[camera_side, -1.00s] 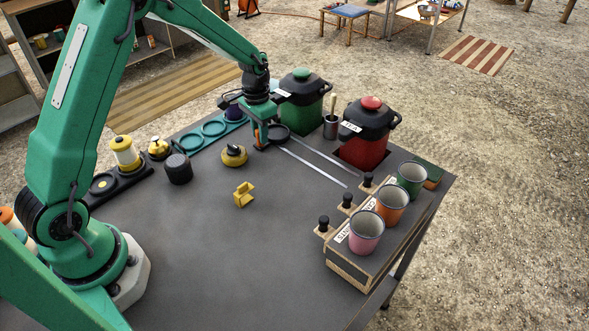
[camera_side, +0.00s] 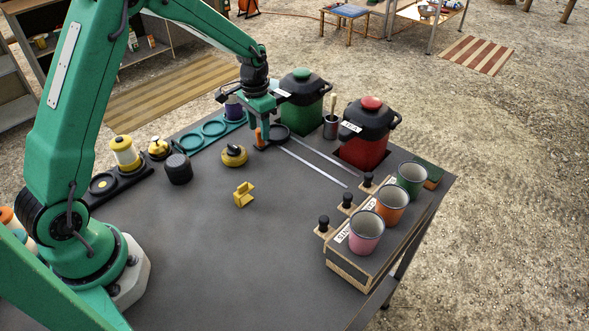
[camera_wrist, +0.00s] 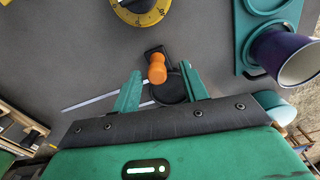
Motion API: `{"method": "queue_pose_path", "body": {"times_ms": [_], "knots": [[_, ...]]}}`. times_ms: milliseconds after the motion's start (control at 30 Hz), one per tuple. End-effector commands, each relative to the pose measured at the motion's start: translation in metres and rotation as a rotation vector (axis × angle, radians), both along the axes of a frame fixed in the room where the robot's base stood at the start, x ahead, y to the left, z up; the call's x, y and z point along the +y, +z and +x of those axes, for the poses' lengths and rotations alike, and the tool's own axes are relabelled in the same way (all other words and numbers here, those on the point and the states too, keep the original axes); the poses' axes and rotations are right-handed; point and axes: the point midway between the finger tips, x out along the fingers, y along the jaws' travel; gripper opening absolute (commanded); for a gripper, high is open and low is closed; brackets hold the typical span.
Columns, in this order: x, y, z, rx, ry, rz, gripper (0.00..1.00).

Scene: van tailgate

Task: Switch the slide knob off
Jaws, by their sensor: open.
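In the wrist view the orange knob (camera_wrist: 157,70) sits on a black base. My gripper (camera_side: 262,127) is close above it, jaws open. In the wrist view my gripper (camera_wrist: 161,73) has one finger on each side of the knob, apart from it. A yellow dial with a black turning bar (camera_side: 233,156) is nearby; the wrist view shows it (camera_wrist: 140,10) cut off, markings partly readable. I cannot tell which knob is called the slide knob.
A purple cup (camera_wrist: 285,55) stands on a teal ring holder (camera_wrist: 246,35) close by. Green (camera_side: 301,100) and red (camera_side: 367,135) urns stand behind the rails. A yellow block (camera_side: 243,194) lies in front.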

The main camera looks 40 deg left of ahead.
Motion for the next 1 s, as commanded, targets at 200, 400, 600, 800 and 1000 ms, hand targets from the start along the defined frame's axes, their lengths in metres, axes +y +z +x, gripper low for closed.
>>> {"method": "queue_pose_path", "body": {"times_ms": [200,400,600,800,1000], "knots": [[0.000,0.029,0.000,-0.003,0.001,0.000,0.44],[0.001,0.052,0.000,-0.003,0.001,0.000,0.44],[0.001,0.061,-0.001,0.000,0.002,0.000,0.44],[0.001,0.061,-0.001,0.000,0.001,0.000,0.44],[0.000,0.064,-0.002,-0.003,0.002,0.000,0.44]]}}
